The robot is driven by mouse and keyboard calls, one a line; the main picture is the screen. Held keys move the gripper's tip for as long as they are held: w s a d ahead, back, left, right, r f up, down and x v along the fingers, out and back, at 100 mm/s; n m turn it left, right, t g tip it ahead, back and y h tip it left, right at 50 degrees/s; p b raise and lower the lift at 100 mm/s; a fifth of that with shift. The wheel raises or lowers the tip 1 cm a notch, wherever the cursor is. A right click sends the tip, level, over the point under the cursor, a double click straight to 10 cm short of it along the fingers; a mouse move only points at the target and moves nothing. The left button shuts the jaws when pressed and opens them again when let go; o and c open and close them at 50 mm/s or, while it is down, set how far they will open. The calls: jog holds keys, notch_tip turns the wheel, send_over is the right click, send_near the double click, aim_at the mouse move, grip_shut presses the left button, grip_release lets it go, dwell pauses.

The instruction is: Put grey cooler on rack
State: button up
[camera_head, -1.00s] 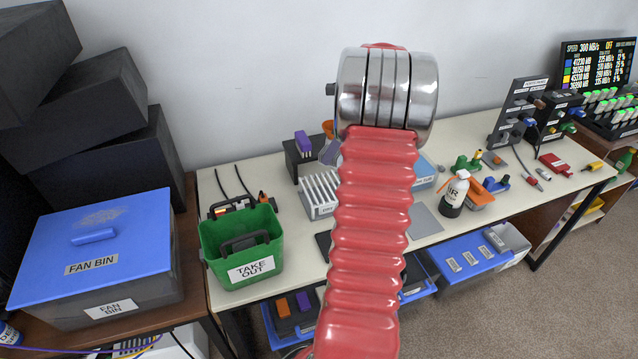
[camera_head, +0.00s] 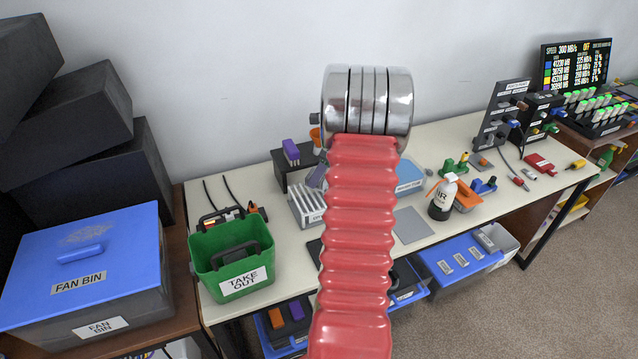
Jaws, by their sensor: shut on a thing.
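A small grey piece (camera_head: 316,176) shows just left of my red arm, over the back of the table. It looks like the edge of the grey cooler in my gripper, which is mostly hidden behind my arm. The jaws and their grip cannot be seen clearly. A black rack (camera_head: 283,180) stands behind and left of the grey piece and holds a purple block (camera_head: 291,152). An orange piece (camera_head: 315,136) shows near its right end. My arm hides the rest of that area.
A white slotted holder (camera_head: 305,206) stands in front of the black rack. A green TAKE OUT bin (camera_head: 230,262) and a blue-lidded FAN BIN (camera_head: 85,265) are at the left. A spray bottle (camera_head: 442,198) and small parts stand right of my arm on the table (camera_head: 440,150).

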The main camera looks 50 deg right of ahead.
jog(key=shift+f, duration=1.9)
jog(key=o, duration=1.2)
jog(key=shift+c, duration=0.2)
jog(key=v, duration=1.2)
jog(key=shift+a, duration=0.1)
